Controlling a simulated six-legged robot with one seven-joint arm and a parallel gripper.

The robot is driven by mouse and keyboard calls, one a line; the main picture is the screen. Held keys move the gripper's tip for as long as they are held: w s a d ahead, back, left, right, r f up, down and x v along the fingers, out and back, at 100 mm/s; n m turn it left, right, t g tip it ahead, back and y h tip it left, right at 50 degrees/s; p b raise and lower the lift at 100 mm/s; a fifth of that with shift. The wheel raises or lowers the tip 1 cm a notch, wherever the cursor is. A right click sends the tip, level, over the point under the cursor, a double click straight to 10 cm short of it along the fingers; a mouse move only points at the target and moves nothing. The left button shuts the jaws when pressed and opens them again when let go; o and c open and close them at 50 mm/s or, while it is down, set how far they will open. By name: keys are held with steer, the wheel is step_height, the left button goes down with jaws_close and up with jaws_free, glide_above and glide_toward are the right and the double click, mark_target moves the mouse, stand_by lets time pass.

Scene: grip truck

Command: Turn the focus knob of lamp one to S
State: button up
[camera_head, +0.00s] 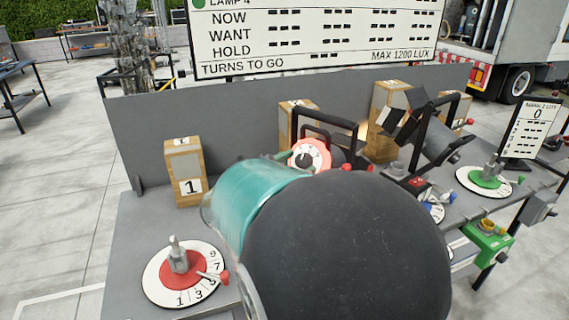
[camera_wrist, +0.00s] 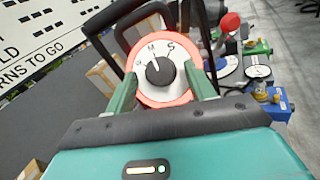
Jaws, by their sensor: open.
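The focus knob (camera_wrist: 160,73) is a black round knob on a white dial with a red-orange rim (camera_wrist: 141,93) on the back of a dark lamp. The dial shows the letters M and S, and another letter at the left that is hard to read. The knob's white mark points up and slightly left, near M. The dial also shows in the head view (camera_head: 318,150). My gripper (camera_wrist: 163,76) is open in the wrist view, its two green fingers on either side of the knob. I cannot tell whether they touch it.
A wooden block marked 1 (camera_head: 184,172) and a red numbered dial (camera_head: 182,284) with a lever stand at the left of the grey bench. A board (camera_head: 318,38) rises behind. More lamps, a green dial (camera_head: 484,178) and a green box (camera_head: 488,241) are at the right.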

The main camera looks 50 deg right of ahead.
steer(key=shift+c, duration=0.2)
steer(key=c, duration=0.9)
steer(key=shift+w+m, duration=0.1)
steer(key=shift+m, duration=0.3)
steer(key=m+g, duration=0.2)
steer(key=m, duration=0.1)
steer(key=m+g+y, duration=0.1)
steer(key=m, duration=0.1)
steer(key=shift+w, duration=0.25)
steer(key=m+g+y, duration=0.1)
steer(key=m, duration=0.1)
steer(key=m+g+y, duration=0.1)
steer(key=m, duration=0.2)
steer(key=shift+w+r, duration=0.15)
steer(key=shift+r, duration=0.05)
steer(key=shift+m, duration=0.5)
steer(key=o, duration=0.9)
steer(key=shift+d, duration=0.1)
